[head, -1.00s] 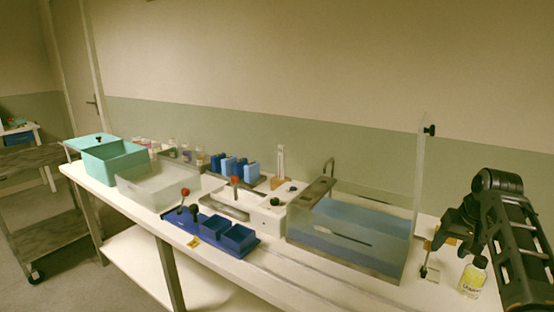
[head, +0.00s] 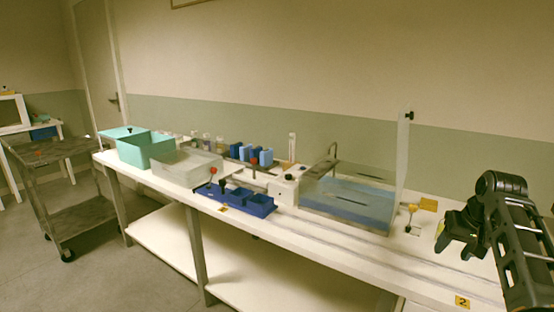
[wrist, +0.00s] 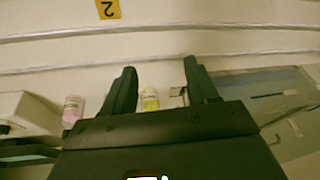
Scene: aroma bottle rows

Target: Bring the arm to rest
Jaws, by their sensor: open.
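My arm shows at the right of the head view, bent, with my gripper (head: 440,240) low over the front right part of the long white bench. In the wrist view the two fingers of my gripper (wrist: 160,66) stand apart with nothing held between them. A small bottle with a yellow label (wrist: 150,98) shows in the gap between the fingers, beyond them on the bench. A bottle with a pink label (wrist: 73,108) stands to the left of the fingers. In the head view my gripper and arm hide part of the bench's right end.
A clear tank with blue inside (head: 350,205) stands left of my arm. Blue trays (head: 245,200), a frosted box (head: 188,166) and a teal bin (head: 145,150) stand farther left. A number 2 tag (head: 462,301) marks the bench's front edge. A grey cart (head: 62,180) stands at the left.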

